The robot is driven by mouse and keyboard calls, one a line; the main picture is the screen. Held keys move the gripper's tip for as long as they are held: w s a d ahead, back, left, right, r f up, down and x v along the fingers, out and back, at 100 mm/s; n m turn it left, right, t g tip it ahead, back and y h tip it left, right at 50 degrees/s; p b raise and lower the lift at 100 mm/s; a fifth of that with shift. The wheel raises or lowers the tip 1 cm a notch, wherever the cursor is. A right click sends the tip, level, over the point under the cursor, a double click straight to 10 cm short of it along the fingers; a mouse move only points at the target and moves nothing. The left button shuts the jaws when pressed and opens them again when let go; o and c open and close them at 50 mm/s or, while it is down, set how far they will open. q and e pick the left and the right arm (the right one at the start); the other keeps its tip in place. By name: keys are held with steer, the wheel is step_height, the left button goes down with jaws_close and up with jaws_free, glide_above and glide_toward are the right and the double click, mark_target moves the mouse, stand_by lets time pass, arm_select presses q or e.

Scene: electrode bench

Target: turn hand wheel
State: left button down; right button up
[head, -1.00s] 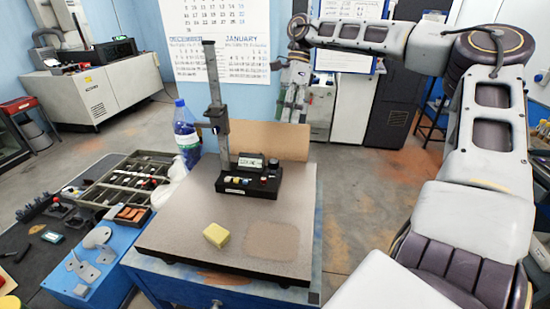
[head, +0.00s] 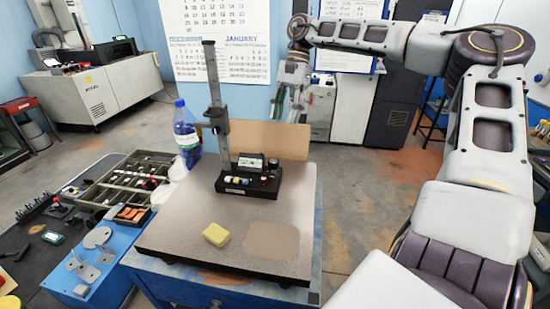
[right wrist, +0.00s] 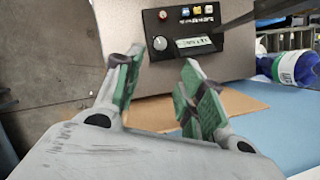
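A height gauge with a tall grey column (head: 217,100) stands upright on a black base (head: 248,182) with a small display and coloured buttons. A dark slider (head: 216,120) sits partway up the column. A hand wheel on it is too small to tell apart. In the right wrist view the base (right wrist: 205,62) shows upside down, with a round silver knob (right wrist: 160,43) beside the display. My right gripper (head: 287,103) is in the air behind and right of the column, apart from it. Its green-padded fingers (right wrist: 161,82) are spread with nothing between them. My left gripper is out of view.
The gauge stands on a grey plate (head: 190,225) with a yellow block (head: 216,235) near its front. A brown board (head: 270,139) stands behind it. A blue bottle (head: 186,133) is to the left. The plate's right front is clear.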

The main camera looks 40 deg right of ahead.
mark_target(274, 161)
steer(key=shift+p+x, duration=0.9)
steer(key=shift+x, duration=6.05)
steer(key=shift+a, duration=0.1)
steer(key=c, duration=0.8)
steer(key=shift+o, duration=0.2)
steer(key=shift+m+b, duration=0.3)
